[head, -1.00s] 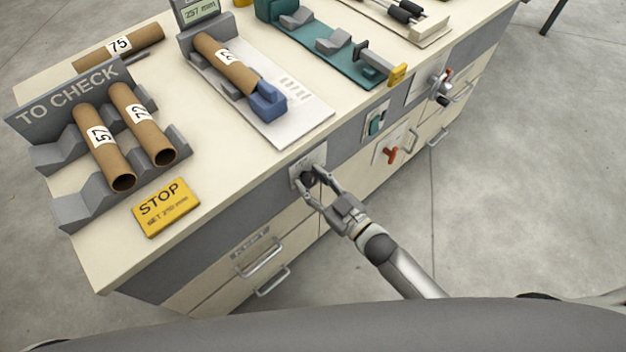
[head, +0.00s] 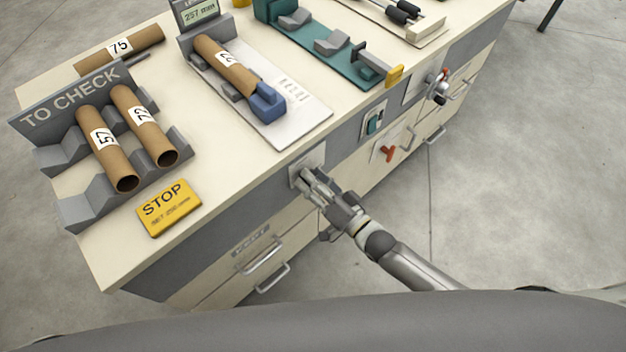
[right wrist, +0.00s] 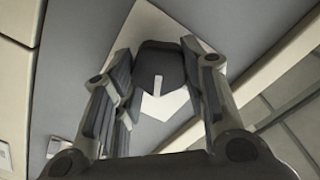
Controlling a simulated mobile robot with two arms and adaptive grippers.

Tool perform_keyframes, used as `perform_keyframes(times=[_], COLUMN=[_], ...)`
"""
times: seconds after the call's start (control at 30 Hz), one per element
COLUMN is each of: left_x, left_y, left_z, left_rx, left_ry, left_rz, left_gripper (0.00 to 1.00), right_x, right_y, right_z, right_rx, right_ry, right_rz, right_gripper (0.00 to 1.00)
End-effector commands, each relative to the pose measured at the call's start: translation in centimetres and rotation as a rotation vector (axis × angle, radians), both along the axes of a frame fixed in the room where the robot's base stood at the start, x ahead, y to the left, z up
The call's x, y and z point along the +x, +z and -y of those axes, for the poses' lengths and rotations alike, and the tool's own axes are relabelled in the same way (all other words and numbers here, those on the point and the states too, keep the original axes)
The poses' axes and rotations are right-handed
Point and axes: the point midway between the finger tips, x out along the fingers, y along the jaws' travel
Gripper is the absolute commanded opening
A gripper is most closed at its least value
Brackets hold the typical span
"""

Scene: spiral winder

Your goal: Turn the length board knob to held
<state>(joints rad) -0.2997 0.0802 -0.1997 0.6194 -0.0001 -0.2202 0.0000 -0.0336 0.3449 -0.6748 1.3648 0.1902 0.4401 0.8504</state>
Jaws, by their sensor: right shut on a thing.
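The length board knob is dark with a white pointer mark, in the right wrist view (right wrist: 160,68). It sits on a pale square plate (right wrist: 172,103) on the bench's front; the plate also shows in the head view (head: 313,157). My right gripper (head: 306,177) is shut on the knob, one finger on each side of it, and hides most of it in the head view. The length board (head: 300,118) lies above on the bench top, with a brown tube (head: 224,64) and a blue stop block (head: 267,101) on it. The left gripper is not in view.
A teal switch (head: 374,123) and a red knob (head: 388,153) are on the front to the right. Drawers with bar handles (head: 262,256) lie below.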

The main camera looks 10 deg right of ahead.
Motion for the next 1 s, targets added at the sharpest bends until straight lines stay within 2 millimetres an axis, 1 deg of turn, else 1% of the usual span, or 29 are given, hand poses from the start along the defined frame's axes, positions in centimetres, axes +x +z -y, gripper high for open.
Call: perform_keyframes(times=[0.6, 1.0], left_x=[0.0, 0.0], left_y=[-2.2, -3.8], left_z=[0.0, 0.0], left_rx=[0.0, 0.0], left_ry=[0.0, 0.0], left_rz=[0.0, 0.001], left_gripper=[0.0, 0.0], right_x=[0.0, 0.0], right_y=[-0.5, -0.7], right_z=[0.1, 0.2], right_rx=[0.472, 0.715], right_ry=[0.001, 0.0], right_rz=[-0.344, -0.523], right_gripper=[0.16, 0.16])
